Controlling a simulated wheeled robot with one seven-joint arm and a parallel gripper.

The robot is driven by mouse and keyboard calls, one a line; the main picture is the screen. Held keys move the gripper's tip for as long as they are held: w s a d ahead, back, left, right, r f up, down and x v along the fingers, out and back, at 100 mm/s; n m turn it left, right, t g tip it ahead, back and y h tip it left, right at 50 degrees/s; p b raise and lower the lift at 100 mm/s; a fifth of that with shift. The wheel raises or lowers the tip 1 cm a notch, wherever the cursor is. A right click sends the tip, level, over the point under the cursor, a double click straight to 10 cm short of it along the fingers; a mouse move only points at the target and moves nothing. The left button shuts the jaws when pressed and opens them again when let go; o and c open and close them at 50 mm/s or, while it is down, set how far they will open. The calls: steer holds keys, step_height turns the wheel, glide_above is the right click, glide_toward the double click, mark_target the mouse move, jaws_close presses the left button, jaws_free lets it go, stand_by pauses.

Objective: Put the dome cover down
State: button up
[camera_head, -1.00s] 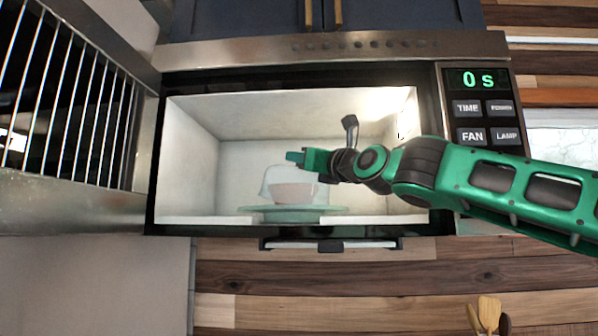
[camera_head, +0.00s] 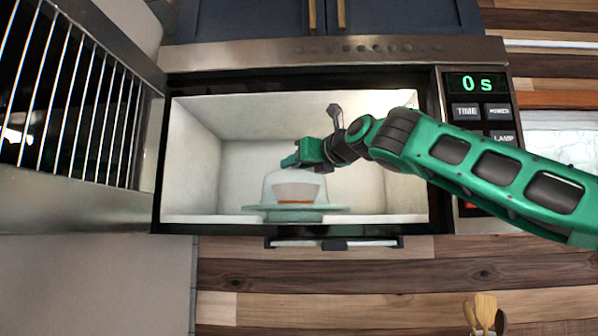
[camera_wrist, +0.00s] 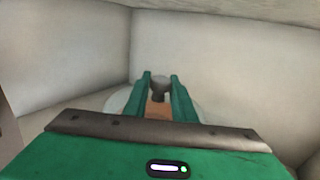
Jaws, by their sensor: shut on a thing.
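The bowl stands on the green glass turntable (camera_head: 335,211). My gripper (camera_head: 291,161) is at the top of the dome. In the wrist view my gripper's two green fingers (camera_wrist: 159,82) are shut on the dome's grey knob (camera_wrist: 159,92). Part of the dome (camera_wrist: 119,101) and an orange-brown patch show below the knob. I cannot tell whether the dome's lower rim touches the turntable.
The microwave's pale side walls (camera_head: 197,160) and ceiling enclose my gripper. The microwave door (camera_head: 85,110) stands open at the left. The control panel (camera_head: 480,108) is at the right, near my arm. Free room lies on both sides of the turntable.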

steer(key=shift+f, duration=0.65)
steer(key=o, duration=0.9)
steer(key=shift+s+a+r, duration=0.1)
steer(key=shift+r, duration=0.3)
steer(key=shift+s+d+r, duration=0.15)
steer(key=shift+s+d, duration=0.05)
steer(key=shift+d, duration=0.1)
steer(key=v, duration=1.1)
steer(key=shift+s+d, duration=0.15)
stand_by(0.3)
